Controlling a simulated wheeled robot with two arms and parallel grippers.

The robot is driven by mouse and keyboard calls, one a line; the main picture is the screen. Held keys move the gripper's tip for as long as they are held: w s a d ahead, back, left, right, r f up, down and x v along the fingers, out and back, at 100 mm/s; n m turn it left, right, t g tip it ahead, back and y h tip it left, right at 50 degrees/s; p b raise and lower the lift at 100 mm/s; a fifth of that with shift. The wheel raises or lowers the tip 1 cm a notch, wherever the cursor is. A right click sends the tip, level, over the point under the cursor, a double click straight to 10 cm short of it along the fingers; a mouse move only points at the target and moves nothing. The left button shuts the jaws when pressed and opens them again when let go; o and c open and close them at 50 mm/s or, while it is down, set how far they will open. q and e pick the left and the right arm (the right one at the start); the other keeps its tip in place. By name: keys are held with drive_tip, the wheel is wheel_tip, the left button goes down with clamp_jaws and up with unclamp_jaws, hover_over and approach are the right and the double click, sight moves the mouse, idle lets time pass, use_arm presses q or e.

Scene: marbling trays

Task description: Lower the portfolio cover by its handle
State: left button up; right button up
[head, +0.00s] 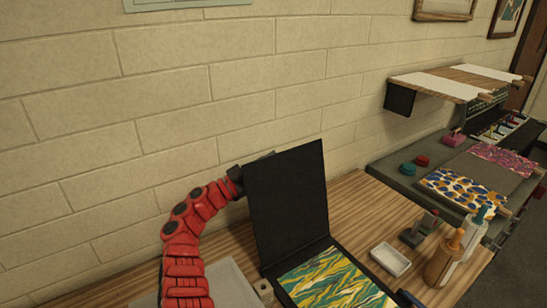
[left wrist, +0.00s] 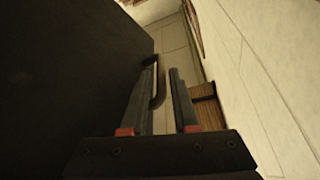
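The black portfolio cover (head: 287,200) stands raised, nearly upright, hinged to a base that bears a green, yellow and white marbled sheet (head: 335,280). My left gripper (head: 240,178) reaches behind the cover's left edge, its fingers hidden there in the head view. In the left wrist view the cover (left wrist: 70,70) fills the left side as a dark panel. The left gripper (left wrist: 162,72) shows two fingers apart. A slim handle (left wrist: 154,85) with a pale bar shows between them, close to the left finger; contact cannot be told.
The block wall (head: 120,120) is close behind the cover. A white dish (head: 390,260), a small dark tool (head: 420,230) and bottles (head: 445,258) stand to the right on the wooden table (head: 365,205). A grey tray (head: 232,285) lies at the front left.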

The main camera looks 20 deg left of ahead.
use_arm(q)
drive_tip(key=shift+w+d+r, duration=0.15)
drive_tip(key=shift+w+d, duration=0.2)
clamp_jaws()
idle(1.3)
